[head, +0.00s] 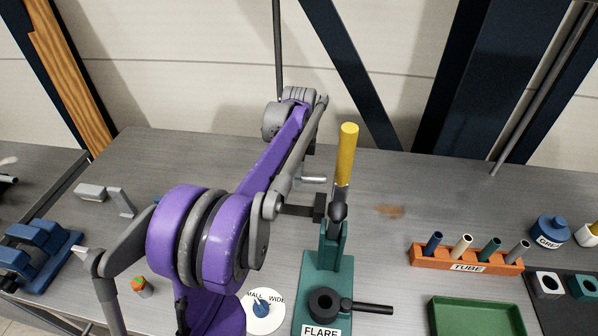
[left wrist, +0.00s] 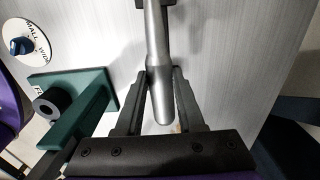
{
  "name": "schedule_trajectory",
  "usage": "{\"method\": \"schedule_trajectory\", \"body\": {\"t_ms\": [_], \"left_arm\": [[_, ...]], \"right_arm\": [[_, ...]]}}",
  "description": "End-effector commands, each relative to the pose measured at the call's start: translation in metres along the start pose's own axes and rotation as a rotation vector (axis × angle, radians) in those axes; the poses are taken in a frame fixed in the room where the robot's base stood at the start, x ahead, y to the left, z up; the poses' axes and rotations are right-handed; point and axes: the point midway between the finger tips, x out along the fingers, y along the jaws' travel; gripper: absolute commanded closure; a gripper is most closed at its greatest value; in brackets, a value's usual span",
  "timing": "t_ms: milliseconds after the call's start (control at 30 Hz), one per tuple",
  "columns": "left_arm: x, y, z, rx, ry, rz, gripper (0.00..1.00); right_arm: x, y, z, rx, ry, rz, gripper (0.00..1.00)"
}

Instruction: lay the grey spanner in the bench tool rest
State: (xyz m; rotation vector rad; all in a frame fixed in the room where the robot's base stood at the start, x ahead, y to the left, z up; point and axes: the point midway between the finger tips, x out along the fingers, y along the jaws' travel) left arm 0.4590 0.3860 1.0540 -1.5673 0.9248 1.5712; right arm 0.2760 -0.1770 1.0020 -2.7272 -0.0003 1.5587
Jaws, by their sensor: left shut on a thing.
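My left gripper (head: 311,158) is beyond the green flare tool, mostly hidden behind my purple arm. In the left wrist view its two dark fingers (left wrist: 162,78) are shut on the smooth grey spanner (left wrist: 158,40). The spanner runs up between the fingers, and its rounded end points back toward the palm. That end also shows as a short silver bar in the head view (head: 315,180). The far end is cut off by the frame beside a dark piece I cannot identify. I cannot tell for sure which thing is the tool rest. My right gripper is not in view.
The green flare tool (head: 313,270) with a yellow-handled lever (head: 347,155) stands close by on the near side. A round dial (head: 262,318), an orange tube rack (head: 467,258), a green tray (head: 478,304) and a blue notched block (head: 40,252) are around.

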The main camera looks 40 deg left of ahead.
Motion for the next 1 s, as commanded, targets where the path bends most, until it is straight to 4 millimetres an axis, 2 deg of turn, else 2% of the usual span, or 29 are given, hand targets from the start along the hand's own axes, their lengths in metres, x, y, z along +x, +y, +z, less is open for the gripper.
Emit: {"method": "schedule_trajectory", "body": {"t_ms": [700, 1000], "left_arm": [[0.065, 0.001, 0.000, 0.000, -0.001, 0.003, 1.00], [0.072, 0.000, 0.000, 0.000, 0.000, 0.000, 1.00]], "right_arm": [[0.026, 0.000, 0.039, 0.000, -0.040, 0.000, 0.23], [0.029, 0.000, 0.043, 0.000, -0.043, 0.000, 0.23]]}}
